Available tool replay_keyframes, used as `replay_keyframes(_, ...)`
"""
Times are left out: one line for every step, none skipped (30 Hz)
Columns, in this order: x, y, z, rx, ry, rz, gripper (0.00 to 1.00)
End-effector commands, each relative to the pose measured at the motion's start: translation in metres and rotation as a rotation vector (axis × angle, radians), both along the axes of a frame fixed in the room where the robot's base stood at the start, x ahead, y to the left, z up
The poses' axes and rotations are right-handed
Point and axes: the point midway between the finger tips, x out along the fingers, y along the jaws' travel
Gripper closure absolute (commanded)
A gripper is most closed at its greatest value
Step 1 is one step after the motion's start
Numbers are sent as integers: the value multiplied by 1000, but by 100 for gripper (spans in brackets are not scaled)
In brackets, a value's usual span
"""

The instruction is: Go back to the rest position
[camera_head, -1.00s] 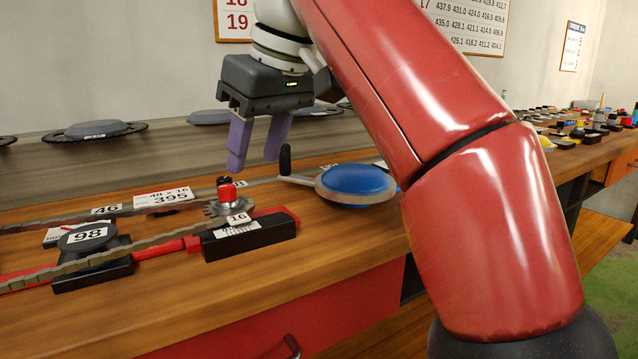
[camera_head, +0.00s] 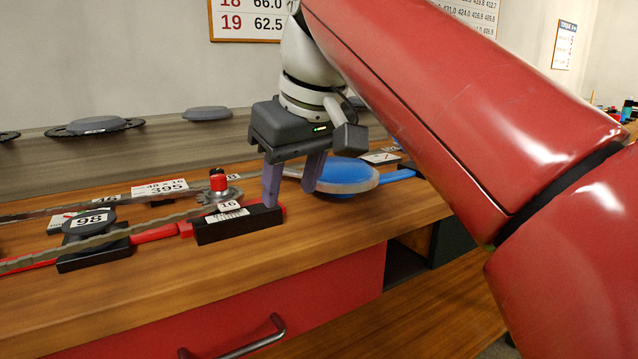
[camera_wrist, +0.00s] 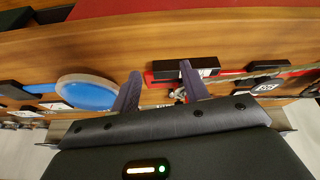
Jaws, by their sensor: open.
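My gripper (camera_head: 293,182) is open and empty, its two purple-grey fingers pointing down above the bench. In the head view it is in front of the blue round disc (camera_head: 346,174) and right of the small sprocket with the red-and-black knob (camera_head: 218,181). The blue disc (camera_wrist: 88,92) is left of the fingers there, and the black block (camera_wrist: 186,68) is by the right finger. Whether the fingers touch anything cannot be told.
A chain (camera_head: 140,228) runs left from the small sprocket to a black holder marked 98 (camera_head: 91,222). A label reading 395 (camera_head: 160,187) lies behind. Grey discs (camera_head: 92,125) line the back ledge. The bench front (camera_head: 250,270) is clear wood above a red drawer (camera_head: 240,312).

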Motion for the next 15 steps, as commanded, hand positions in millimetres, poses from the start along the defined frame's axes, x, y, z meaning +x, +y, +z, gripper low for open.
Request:
replay_keyframes(-4,-10,-9,-5,-4,-37,55)
replay_keyframes(-5,-16,-16,-5,-7,-63,55)
replay_keyframes(-8,-26,-25,-6,-11,-101,55)
replay_keyframes(-10,-33,-33,-7,-17,-130,55)
replay_keyframes(-13,-42,-43,-7,-21,-162,55)
replay_keyframes(-17,-55,-57,-5,-27,-209,55)
replay_keyframes(-21,-64,-68,-4,-32,-240,55)
replay_keyframes(-25,-73,-79,-2,-36,-274,55)
replay_keyframes(-31,-86,-94,1,-40,-317,55)
replay_keyframes(-36,-95,-107,2,-44,-348,55)
replay_keyframes(-41,-105,-120,6,-47,-382,55)
replay_keyframes(-49,-117,-137,12,-53,-424,55)
replay_keyframes(-55,-126,-151,16,-57,-455,55)
replay_keyframes(-62,-134,-165,22,-60,-486,55)
replay_keyframes(-71,-145,-183,28,-62,-522,55)
